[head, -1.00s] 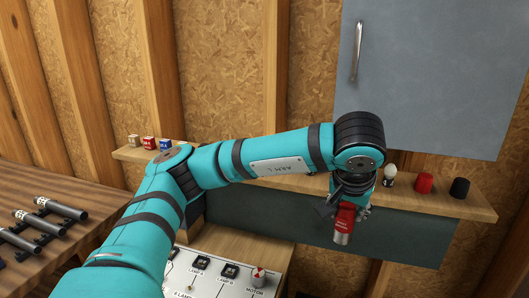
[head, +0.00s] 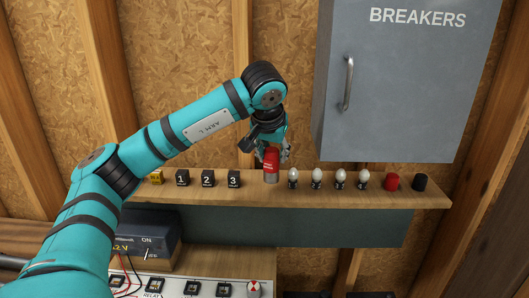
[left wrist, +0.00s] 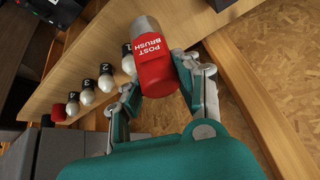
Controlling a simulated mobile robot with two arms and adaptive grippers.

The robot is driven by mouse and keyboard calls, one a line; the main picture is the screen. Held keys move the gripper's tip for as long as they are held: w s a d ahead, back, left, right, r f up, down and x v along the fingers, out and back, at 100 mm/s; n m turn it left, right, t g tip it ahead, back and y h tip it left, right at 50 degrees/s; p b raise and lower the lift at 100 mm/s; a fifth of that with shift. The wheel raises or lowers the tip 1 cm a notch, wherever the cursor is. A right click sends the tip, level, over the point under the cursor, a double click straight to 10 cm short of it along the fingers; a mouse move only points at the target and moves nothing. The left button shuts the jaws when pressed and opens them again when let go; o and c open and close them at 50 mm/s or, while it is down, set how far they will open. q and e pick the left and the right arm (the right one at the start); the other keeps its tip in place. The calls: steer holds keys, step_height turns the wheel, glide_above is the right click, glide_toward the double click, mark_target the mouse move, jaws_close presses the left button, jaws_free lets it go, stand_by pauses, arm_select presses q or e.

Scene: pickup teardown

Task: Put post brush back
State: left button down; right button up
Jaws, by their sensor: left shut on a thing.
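The post brush (head: 271,166) is a red cylinder with a silver-grey end. In the left wrist view its label reads "POST BRUSH" (left wrist: 155,68). My left gripper (head: 272,152) is shut on its red part, and the grey end points down. In the head view it is upright at the wooden shelf (head: 335,189), between the black block marked 3 and the nearest white bulb. I cannot tell whether its lower end touches the shelf. In the left wrist view the fingers (left wrist: 162,88) lie on both sides of it. My right gripper is not in view.
Several white bulbs (head: 317,175), a red cap (head: 392,182) and a black cap (head: 419,183) stand to the right on the shelf. Numbered black blocks (head: 208,178) stand to the left. The grey breaker cabinet (head: 410,85) hangs above right. A switch panel (head: 210,289) lies below.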

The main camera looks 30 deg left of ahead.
arm_select(q)
steer(key=a+f+p, duration=0.1)
steer(key=w+a+f, duration=0.1)
steer(key=a+p, duration=0.1)
steer(key=shift+w+a+f+p, duration=0.3)
steer(key=shift+w+f, duration=0.05)
steer(key=shift+f, duration=0.7)
steer(key=c, duration=1)
jaws_free()
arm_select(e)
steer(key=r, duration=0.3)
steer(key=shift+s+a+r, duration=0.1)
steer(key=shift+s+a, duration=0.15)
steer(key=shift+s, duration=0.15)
arm_select(q)
steer(key=shift+o, duration=0.2)
